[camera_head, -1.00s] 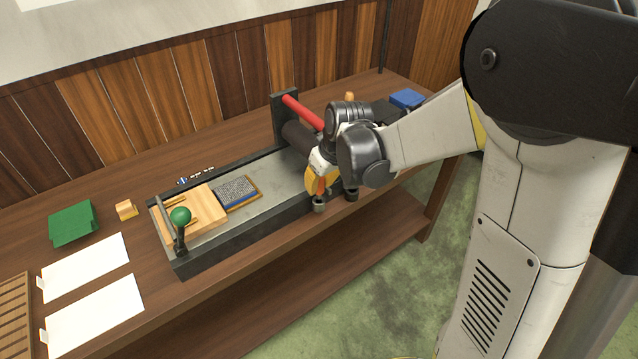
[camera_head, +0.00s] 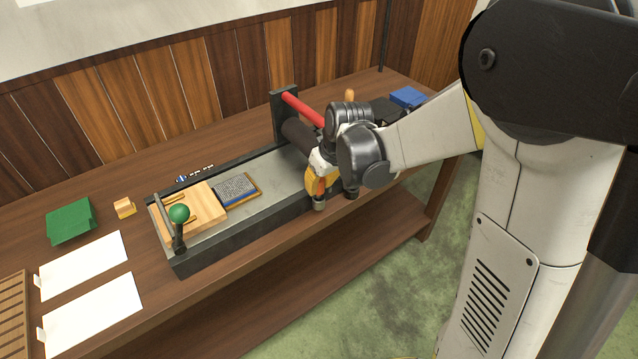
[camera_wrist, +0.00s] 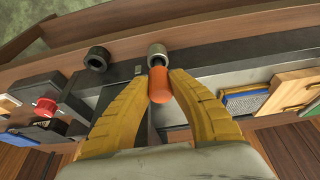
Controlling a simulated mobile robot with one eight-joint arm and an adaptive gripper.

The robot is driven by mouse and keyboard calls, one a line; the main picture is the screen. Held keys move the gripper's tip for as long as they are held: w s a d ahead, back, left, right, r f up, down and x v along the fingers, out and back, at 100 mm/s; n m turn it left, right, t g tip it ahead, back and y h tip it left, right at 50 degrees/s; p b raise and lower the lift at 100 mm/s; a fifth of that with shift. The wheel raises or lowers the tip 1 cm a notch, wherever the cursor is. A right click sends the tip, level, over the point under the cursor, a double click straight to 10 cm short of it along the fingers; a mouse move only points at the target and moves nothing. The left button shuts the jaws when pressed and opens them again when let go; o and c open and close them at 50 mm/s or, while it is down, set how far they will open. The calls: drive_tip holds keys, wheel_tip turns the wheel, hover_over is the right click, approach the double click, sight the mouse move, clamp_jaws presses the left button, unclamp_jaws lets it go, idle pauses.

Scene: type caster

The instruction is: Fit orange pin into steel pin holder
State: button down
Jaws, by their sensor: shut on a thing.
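My gripper (camera_wrist: 162,98) is shut on the orange pin (camera_wrist: 159,84), with one yellow finger on each side. In the head view the pin (camera_head: 321,187) shows between the fingers, directly over the steel pin holder (camera_head: 319,204) at the front edge of the press bed. The holder also shows in the wrist view (camera_wrist: 157,50) as a light metal ring at the pin's far end. The pin's lower end is at the holder's mouth; I cannot tell how far inside it is.
A second, darker holder (camera_head: 351,194) stands just right of the steel one. The press bed (camera_head: 285,182) carries a wooden block and a type block (camera_head: 237,191). A red bar (camera_head: 302,110) and dark roller are behind my gripper. A green-knobbed lever (camera_head: 179,214) stands left.

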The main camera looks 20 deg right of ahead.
drive_tip(key=shift+f, duration=0.15)
drive_tip(key=c, duration=1.2)
unclamp_jaws()
drive_tip(key=shift+c, duration=0.2)
drive_tip(key=v, duration=1.2)
drive_tip(key=shift+s, duration=0.1)
drive_tip(key=s+a+m+t+h, duration=0.1)
drive_tip(key=s+m+t, duration=0.2)
drive_tip(key=s, duration=1.2)
drive_tip(key=shift+s+r+m, duration=0.3)
drive_tip(key=shift+r, duration=0.05)
